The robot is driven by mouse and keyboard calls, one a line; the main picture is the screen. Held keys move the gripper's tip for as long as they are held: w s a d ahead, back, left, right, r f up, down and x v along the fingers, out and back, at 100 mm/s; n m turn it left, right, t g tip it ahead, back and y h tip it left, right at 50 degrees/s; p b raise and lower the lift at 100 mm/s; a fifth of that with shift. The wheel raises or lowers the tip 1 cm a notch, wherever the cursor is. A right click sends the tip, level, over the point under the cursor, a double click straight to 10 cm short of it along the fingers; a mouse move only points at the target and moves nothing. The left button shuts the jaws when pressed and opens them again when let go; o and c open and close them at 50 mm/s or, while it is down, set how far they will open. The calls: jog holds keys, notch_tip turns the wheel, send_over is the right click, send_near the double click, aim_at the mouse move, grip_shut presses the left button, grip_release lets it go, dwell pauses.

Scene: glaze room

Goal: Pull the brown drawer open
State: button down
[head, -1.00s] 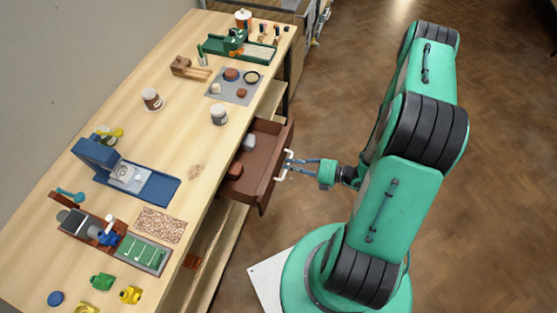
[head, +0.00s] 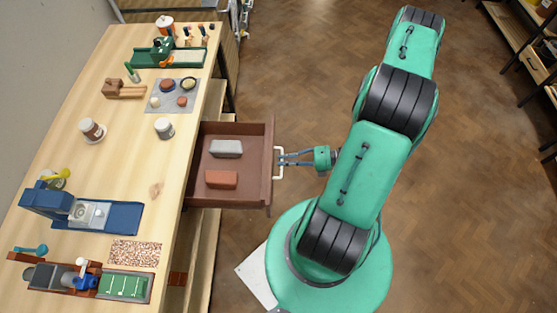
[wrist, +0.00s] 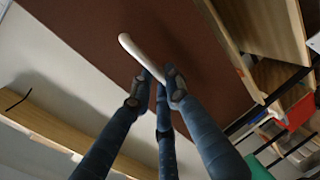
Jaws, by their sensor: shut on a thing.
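The brown drawer (head: 231,132) stands pulled out from the right side of the wooden workbench in the head view. A grey block (head: 226,148) and a reddish-brown block (head: 221,179) lie inside it. Its pale handle (head: 279,163) is on the drawer's front. My gripper (head: 284,160) is shut on the handle, with the arm reaching in from the right. In the wrist view the fingers (wrist: 161,84) close around the white handle (wrist: 133,50) against the brown drawer front (wrist: 90,35). Part of the handle is hidden by the fingers.
The wooden bench top (head: 140,190) holds jars, a grey mat (head: 172,104) with small items, a blue device (head: 122,215) and a green one (head: 160,50). Open wooden floor (head: 300,90) lies right of the drawer. A shelf (head: 535,60) stands at the far right.

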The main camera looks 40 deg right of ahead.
jog(key=shift+s+d+f, duration=0.1)
jog(key=c, duration=1.7)
grip_release()
jog(key=shift+d, duration=0.1)
jog(key=shift+v, duration=5.95)
